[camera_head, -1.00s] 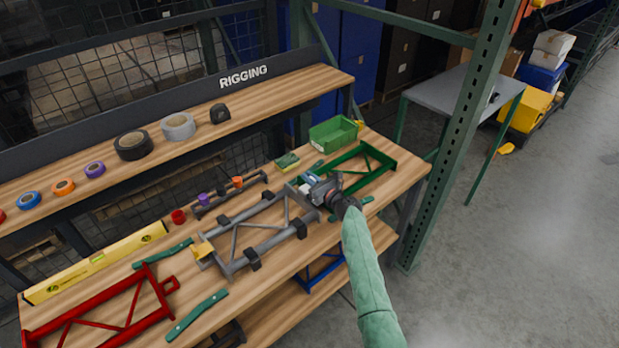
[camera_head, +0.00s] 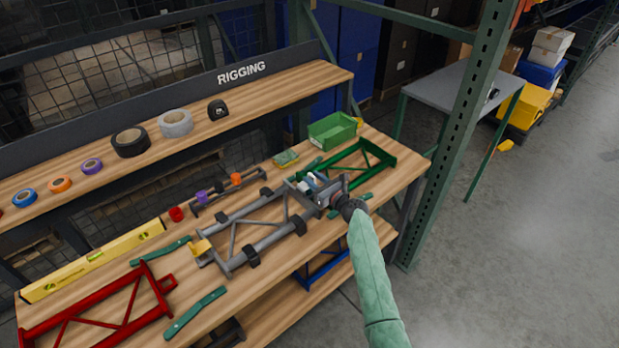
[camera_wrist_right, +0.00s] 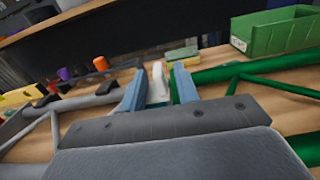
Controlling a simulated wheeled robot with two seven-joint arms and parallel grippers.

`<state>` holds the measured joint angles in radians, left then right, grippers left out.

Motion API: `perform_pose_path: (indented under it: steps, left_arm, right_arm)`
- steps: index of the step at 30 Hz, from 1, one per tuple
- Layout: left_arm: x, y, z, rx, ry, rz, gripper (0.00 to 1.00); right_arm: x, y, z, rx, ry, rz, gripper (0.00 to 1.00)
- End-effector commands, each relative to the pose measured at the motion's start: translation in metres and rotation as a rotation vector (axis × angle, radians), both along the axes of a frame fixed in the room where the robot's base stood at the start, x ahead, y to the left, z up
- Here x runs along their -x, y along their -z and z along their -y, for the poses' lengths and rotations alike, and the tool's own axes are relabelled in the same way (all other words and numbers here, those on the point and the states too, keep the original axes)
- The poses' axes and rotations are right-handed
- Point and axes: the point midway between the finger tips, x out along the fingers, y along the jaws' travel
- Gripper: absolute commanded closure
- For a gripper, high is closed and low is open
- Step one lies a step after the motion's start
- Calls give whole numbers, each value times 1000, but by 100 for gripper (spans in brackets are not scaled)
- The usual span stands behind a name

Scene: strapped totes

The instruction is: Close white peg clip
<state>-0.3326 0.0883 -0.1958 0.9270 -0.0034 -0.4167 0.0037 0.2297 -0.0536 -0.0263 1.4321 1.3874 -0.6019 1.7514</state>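The white peg clip (camera_wrist_right: 157,84) stands upright between the two blue fingers of my right gripper (camera_wrist_right: 160,88) in the right wrist view. The fingers are apart, with a narrow gap on the clip's right side; whether the left finger touches it I cannot tell. In the head view my right gripper (camera_head: 314,184) is over the right end of the grey frame (camera_head: 262,243), beside the green frame (camera_head: 350,165). The clip is small there and partly hidden by the gripper, and its base is hidden in both views. My left gripper is not in view.
A rail with purple (camera_head: 201,197) and orange (camera_head: 236,179) clips lies behind the grey frame. A green bin (camera_head: 333,130) stands at the bench's right back. The red frame (camera_head: 95,309) and yellow level (camera_head: 93,261) are at left. A green upright (camera_head: 462,130) stands right of the bench.

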Motion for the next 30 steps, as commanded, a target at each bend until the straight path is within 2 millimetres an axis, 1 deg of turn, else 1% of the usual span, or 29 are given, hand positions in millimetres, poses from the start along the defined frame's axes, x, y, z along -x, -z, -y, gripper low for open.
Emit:
perform_pose_path:
  steps: [1, 3, 9, 15, 30]
  left_arm:
    - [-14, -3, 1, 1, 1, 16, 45]
    - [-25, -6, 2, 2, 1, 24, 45]
    - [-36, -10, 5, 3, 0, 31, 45]
    - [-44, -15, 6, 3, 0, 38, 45]
    - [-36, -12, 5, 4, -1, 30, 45]
  right_arm:
    - [7, 3, 6, 1, 1, 1, 69]
    - [16, 3, 12, 1, 1, 1, 69]
    - [33, 2, 24, 1, 1, 1, 69]
    - [37, 0, 27, 0, 0, 0, 69]
    - [37, 0, 27, -1, 1, -1, 69]
